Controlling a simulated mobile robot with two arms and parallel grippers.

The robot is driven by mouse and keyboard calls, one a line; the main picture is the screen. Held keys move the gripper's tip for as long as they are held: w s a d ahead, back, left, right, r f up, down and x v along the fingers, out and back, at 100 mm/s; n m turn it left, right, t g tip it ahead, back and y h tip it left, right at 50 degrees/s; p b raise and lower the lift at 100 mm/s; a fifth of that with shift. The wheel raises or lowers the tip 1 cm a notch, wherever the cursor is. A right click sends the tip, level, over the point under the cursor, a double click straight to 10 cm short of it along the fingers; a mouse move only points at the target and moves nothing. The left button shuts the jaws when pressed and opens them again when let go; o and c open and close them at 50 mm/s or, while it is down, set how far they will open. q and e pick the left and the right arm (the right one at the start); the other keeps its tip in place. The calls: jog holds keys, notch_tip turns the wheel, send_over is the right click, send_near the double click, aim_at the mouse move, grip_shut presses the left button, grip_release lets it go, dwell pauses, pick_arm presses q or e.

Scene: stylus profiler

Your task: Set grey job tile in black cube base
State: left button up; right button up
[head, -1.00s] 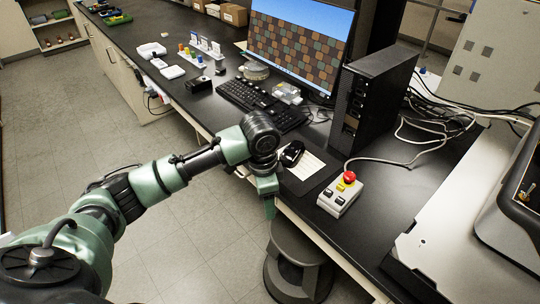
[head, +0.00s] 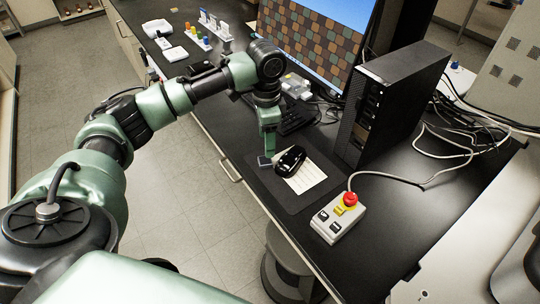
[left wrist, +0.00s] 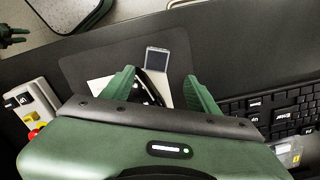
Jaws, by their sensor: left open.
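A small grey tile (head: 264,161) lies at the left edge of the dark mat, close to the black mouse; it also shows in the left wrist view (left wrist: 157,59). My left gripper (head: 268,148) points down over the mat. In the left wrist view it is open (left wrist: 160,88), its green fingers apart, with the mouse (left wrist: 151,86) partly seen between them and the tile just past the fingertips. I cannot make out the black cube base; my left arm covers part of the bench. A dark green shape at the left wrist view's top left looks like my right gripper (left wrist: 14,36).
The mouse (head: 290,160) sits on a white sheet (head: 306,180) on the mat (head: 285,198). A control box with a red button (head: 339,222) stands to the right. The keyboard (head: 294,121), monitor (head: 312,45) and PC tower (head: 395,100) are behind.

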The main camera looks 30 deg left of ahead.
aim_at(267, 160)
pick_arm(q)
jog(key=f, duration=0.1)
jog(key=s+f+p, duration=0.1)
jog(key=shift+d+f, duration=0.1)
jog(key=shift+f, duration=0.3)
notch_tip(267, 160, down, 3)
jog(key=shift+w+r+p, duration=0.1)
jog(key=shift+r+p, duration=0.1)
jog(key=shift+p, duration=0.25)
jog(key=shift+f, duration=0.45)
jog(key=c, duration=1)
grip_shut()
pick_arm(e)
jog(key=s+r, duration=0.2)
jog(key=shift+s, duration=0.3)
pick_arm(q)
jog(key=shift+r, duration=0.1)
